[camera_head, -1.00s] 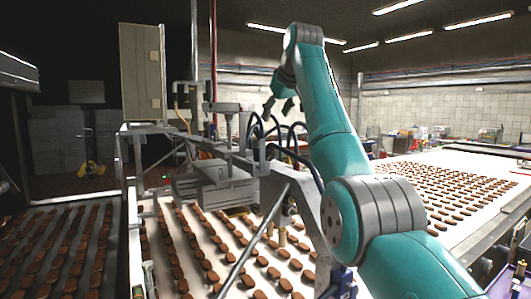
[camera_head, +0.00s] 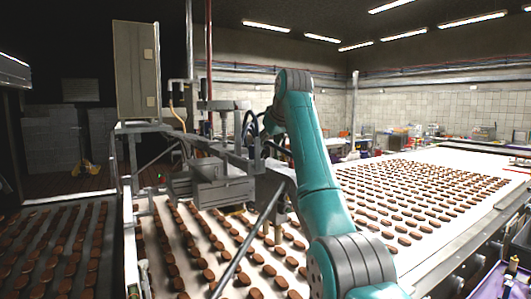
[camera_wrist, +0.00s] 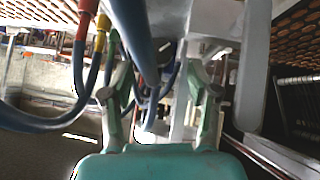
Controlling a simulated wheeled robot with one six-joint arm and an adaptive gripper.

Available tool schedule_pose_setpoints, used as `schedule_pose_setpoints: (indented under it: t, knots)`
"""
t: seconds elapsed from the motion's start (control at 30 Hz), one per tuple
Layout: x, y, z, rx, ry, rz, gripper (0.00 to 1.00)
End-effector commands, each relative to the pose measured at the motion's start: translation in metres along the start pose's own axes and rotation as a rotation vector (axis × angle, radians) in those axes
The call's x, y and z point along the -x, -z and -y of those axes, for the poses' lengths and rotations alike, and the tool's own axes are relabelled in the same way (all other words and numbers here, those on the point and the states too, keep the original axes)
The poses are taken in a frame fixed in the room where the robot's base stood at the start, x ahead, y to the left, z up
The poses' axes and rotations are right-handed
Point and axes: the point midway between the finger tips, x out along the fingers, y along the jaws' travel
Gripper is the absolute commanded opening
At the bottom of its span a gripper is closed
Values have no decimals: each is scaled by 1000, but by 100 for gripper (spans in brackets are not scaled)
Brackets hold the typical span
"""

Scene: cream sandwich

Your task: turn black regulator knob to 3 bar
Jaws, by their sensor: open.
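My gripper (camera_wrist: 160,78) shows in the wrist view with its two teal fingers spread apart and nothing clearly held between them. A thick blue hose runs down between the fingers, close to the camera. A small dark round shape (camera_wrist: 166,49) lies beyond the hose between the fingertips; it may be the black regulator knob, but I cannot tell for sure. No scale or pressure reading can be made out. In the head view my gripper is mostly hidden behind my arm, near the grey machine frame (camera_head: 218,165) with its dark hoses.
Blue hoses with red (camera_wrist: 88,7) and yellow (camera_wrist: 102,25) fittings crowd the left of the wrist view. A pale metal post (camera_wrist: 252,70) stands close on the right. In the head view, conveyors (camera_head: 480,222) carry rows of brown biscuits, and a tall cabinet (camera_head: 132,70) stands left.

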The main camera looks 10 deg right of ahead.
Motion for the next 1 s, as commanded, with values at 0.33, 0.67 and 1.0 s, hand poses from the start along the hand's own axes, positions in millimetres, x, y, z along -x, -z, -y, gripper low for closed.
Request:
schedule_pose_setpoints:
  t: [0.33,0.67,1.0]
  knots:
    - [-40,0,0,1,0,1,60]
    - [-45,0,0,1,0,0,60]
    - [-45,0,0,0,0,0,0]
